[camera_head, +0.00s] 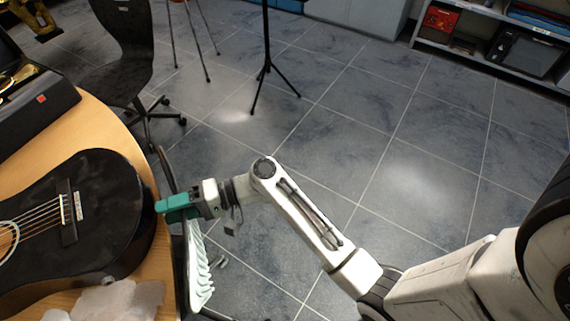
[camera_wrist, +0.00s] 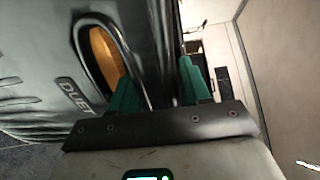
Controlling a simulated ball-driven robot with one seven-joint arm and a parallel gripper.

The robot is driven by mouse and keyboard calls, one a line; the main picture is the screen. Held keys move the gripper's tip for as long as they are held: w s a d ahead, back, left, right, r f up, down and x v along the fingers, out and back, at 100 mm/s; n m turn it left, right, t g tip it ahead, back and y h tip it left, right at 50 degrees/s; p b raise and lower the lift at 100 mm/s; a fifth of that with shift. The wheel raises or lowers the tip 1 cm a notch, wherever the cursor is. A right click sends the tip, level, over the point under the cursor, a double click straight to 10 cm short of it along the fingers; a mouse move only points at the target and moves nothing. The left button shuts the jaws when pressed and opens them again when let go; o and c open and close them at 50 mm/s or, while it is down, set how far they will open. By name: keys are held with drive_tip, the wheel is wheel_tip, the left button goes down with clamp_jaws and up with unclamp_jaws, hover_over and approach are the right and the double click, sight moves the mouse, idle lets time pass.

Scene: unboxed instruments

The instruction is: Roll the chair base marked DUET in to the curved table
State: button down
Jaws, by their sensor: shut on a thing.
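The chair marked DUET shows in the wrist view as a grey back panel (camera_wrist: 60,65) with an oval hand hole and the DUET label. In the head view I see it nearly edge-on, with a pale ribbed face (camera_head: 201,275), close against the table's right edge. My gripper (camera_head: 176,206) has green fingers, shut on the chair back beside the hand hole; they also show in the wrist view (camera_wrist: 158,90). The curved wooden table (camera_head: 92,122) fills the left of the head view. Most of the chair's base is hidden below its back.
A black guitar (camera_head: 105,215) and a black case (camera_head: 38,110) lie on the table, with crumpled white wrapping (camera_head: 120,298). Another black chair (camera_head: 122,45) stands behind. A black tripod stand (camera_head: 266,70) is farther back. The tiled floor at centre right is open.

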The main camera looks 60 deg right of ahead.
drive_tip(key=shift+w+a+f, duration=0.1)
drive_tip(key=shift+a+f, duration=0.35)
drive_tip(key=shift+f, duration=0.1)
drive_tip(key=shift+d+r, duration=0.2)
drive_tip(key=shift+r, duration=0.05)
drive_tip(key=c, duration=1)
unclamp_jaws()
drive_tip(key=o, duration=0.5)
drive_tip(key=shift+d+r, duration=0.15)
drive_tip(key=shift+r, duration=0.05)
drive_tip(key=shift+r, duration=0.1)
drive_tip(key=p+v, duration=0.1)
drive_tip(key=v, duration=1.1)
drive_tip(key=shift+p, duration=0.3)
